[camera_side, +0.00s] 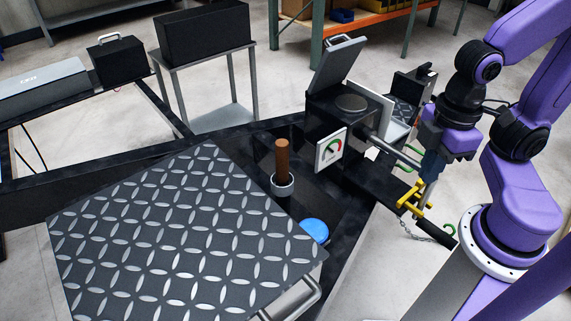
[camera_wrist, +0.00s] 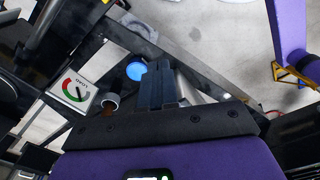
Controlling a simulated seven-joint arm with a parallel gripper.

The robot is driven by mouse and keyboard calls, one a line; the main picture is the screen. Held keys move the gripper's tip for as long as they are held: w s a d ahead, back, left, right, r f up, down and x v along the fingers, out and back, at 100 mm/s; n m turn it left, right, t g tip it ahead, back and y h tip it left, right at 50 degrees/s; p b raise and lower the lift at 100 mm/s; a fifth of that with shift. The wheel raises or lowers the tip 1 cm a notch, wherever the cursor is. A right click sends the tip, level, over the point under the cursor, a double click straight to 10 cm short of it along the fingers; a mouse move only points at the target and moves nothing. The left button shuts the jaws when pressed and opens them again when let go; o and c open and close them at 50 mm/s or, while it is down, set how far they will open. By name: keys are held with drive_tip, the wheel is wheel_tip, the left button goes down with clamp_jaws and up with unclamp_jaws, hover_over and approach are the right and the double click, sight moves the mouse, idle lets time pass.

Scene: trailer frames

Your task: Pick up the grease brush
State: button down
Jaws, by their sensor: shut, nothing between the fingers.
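What looks like the grease brush (camera_side: 283,158) stands upright as a brown wooden handle in a pale round cup (camera_side: 283,186) on the trailer's dark frame. Its bristles are hidden. In the wrist view the brown handle (camera_wrist: 113,99) shows left of my fingers, seen nearly end-on. My gripper (camera_side: 429,178) is shut and empty, well to the right of the brush, above the yellow coupling part. In the wrist view my gripper (camera_wrist: 158,72) points down the middle with its fingers together.
A blue round cap (camera_side: 314,230) is in front of the brush. A diamond-plate cover (camera_side: 170,230) lies to the left. A yellow coupling (camera_side: 411,200) sits below my gripper.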

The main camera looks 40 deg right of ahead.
idle(0.4)
drive_tip(key=c, duration=0.7)
unclamp_jaws()
